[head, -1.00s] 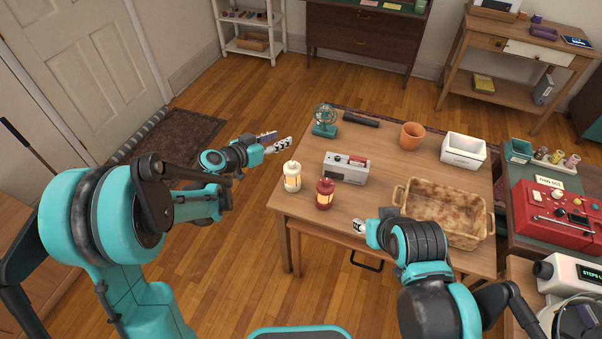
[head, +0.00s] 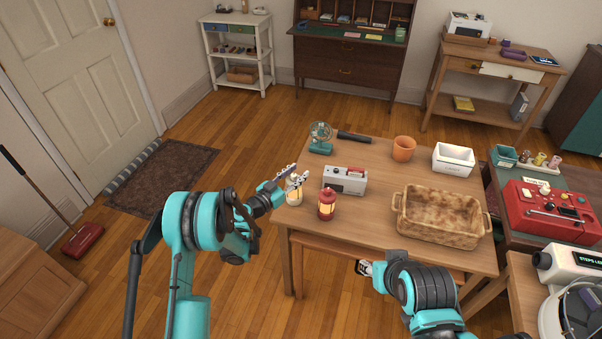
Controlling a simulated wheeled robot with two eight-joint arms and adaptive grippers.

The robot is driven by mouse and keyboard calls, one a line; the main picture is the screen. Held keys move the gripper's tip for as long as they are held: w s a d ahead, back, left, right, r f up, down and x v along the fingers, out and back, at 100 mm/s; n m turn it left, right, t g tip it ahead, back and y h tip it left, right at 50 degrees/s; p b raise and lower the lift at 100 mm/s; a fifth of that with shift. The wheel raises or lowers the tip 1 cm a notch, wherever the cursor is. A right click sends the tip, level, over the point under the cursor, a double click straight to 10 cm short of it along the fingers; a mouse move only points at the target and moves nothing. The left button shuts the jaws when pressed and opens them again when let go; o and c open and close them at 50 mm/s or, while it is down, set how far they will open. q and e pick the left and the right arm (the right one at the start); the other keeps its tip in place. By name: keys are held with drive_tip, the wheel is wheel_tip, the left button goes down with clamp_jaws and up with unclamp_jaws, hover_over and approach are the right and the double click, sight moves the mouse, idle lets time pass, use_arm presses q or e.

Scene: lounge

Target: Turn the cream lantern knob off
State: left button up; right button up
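The cream lantern (head: 294,197) stands upright at the left edge of the wooden table, with a warm glow in its window. My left gripper (head: 293,176) is at the lantern's top, its fingers covering the upper part from this view. The fingers look spread, but I cannot tell whether they touch the lantern. The knob is hidden or too small to make out. A red lantern (head: 327,204) stands just right of the cream one and also glows. My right gripper (head: 364,268) is low at the table's front edge, away from the lanterns; its fingers are too small to read.
A grey radio-like box (head: 345,181) stands behind the red lantern. A teal fan (head: 320,138), a dark cylinder (head: 354,137), an orange pot (head: 403,149), a white bin (head: 453,160) and a brown basket (head: 440,218) share the table (head: 372,217). The front middle is clear.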

use_arm(q)
drive_tip(key=shift+x, duration=1.25)
clamp_jaws()
